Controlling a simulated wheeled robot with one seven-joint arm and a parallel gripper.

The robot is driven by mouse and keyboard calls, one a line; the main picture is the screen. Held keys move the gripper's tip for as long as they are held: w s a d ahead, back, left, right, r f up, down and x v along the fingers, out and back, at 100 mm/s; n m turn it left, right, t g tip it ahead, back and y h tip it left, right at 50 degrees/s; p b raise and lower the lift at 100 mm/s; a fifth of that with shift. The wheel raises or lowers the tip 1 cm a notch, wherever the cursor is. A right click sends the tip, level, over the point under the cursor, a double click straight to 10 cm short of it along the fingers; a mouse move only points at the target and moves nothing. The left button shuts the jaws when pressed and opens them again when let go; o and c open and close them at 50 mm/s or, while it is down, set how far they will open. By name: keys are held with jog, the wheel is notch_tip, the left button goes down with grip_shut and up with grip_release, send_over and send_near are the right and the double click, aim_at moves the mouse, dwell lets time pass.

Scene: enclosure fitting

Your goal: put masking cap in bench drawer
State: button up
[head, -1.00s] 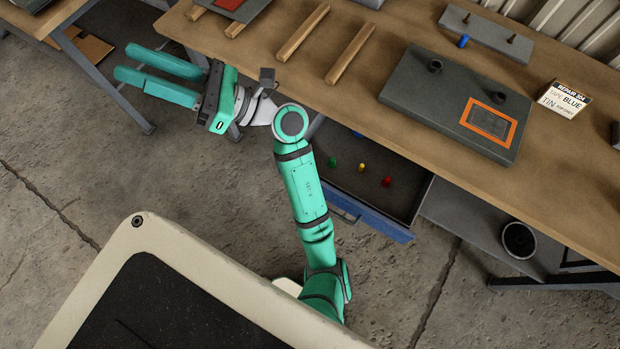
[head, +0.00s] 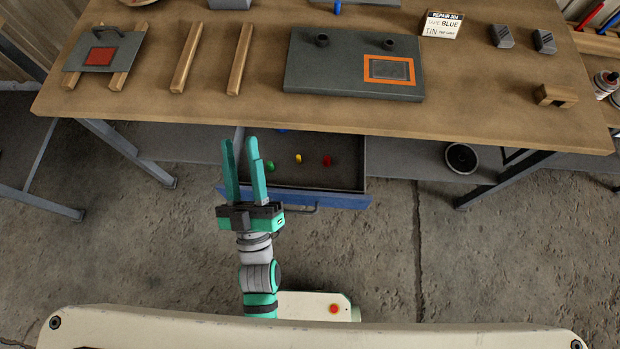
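The bench drawer (head: 345,200) is pulled open below the bench and has a blue front. In it lie a small green piece (head: 270,166), a yellow piece (head: 298,158), a red piece (head: 327,160) and a blue piece partly hidden under the bench edge. A small blue cap-like piece (head: 337,7) stands on the bench at the top edge of the view, partly cut off. I cannot tell for sure which is the masking cap. My gripper (head: 239,142) is open and empty, fingers pointing at the bench, over the drawer's left side in the picture.
On the bench are a grey enclosure plate (head: 340,75) with an orange-framed window, wooden strips (head: 186,60), a plate with a red square (head: 100,57), a label box (head: 442,25), grey blocks (head: 502,36) and a wooden block (head: 556,95). A dark round container (head: 461,157) is on the lower shelf.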

jog(key=s+d+f+m+g+h, duration=0.4)
jog(key=s+d+f+m+g, duration=0.2)
jog(key=s+d+f, duration=0.8)
notch_tip(320, 180, down, 4)
jog(key=s+g, duration=0.1)
jog(key=g, duration=0.1)
jog(key=shift+d+r+m+g, duration=0.2)
jog(key=shift+m+g, duration=0.1)
jog(key=shift+m, duration=0.1)
jog(key=shift+c, duration=0.5)
